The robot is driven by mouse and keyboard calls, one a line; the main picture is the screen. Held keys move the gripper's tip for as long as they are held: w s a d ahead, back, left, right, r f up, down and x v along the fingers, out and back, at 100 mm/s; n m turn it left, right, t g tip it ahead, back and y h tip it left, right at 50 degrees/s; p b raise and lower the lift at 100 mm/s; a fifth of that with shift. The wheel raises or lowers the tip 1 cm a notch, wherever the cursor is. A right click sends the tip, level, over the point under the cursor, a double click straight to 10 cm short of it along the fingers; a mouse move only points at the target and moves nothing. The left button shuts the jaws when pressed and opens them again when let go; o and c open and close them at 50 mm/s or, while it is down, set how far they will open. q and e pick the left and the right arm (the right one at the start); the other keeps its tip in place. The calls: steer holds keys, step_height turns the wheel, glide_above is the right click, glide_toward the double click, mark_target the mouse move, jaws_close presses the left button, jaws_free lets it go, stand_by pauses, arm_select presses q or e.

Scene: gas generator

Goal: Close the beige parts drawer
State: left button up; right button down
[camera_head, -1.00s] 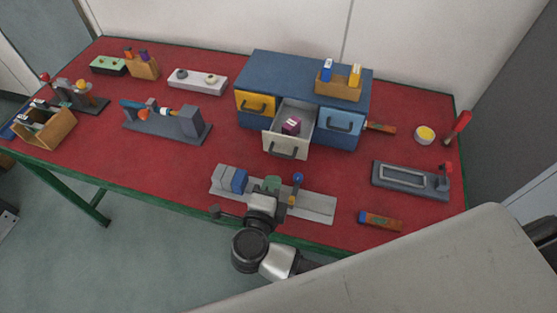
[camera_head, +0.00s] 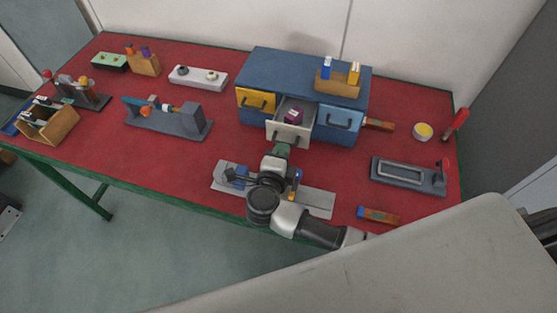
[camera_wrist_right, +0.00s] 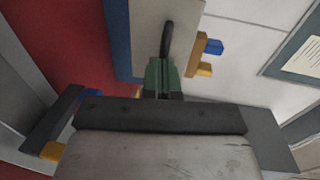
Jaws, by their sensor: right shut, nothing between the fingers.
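The beige parts drawer (camera_head: 286,134) is the middle drawer of the blue cabinet (camera_head: 300,68) and stands partly out. A dark red box with a white label (camera_head: 292,115) lies inside it. My right gripper (camera_head: 283,148) is shut and empty, with its green fingers at the drawer's front. In the right wrist view the shut fingers (camera_wrist_right: 161,75) point at the drawer front (camera_wrist_right: 146,22), by its black handle (camera_wrist_right: 167,40). I cannot tell for certain whether they touch. My left gripper is not in view.
The yellow drawer (camera_head: 254,100) and light blue drawer (camera_head: 338,117) flank the beige one. A grey fixture (camera_head: 318,203) with a blue block lies beneath my right arm. A grey tray (camera_head: 405,174) stands at the right.

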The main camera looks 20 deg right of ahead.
mark_target(292, 123)
steer(key=x, duration=0.3)
steer(key=r+x, duration=0.1)
steer(key=x, duration=0.5)
steer(key=shift+w+d, duration=0.35)
steer(key=shift+r, duration=0.25)
steer(key=shift+d, duration=0.1)
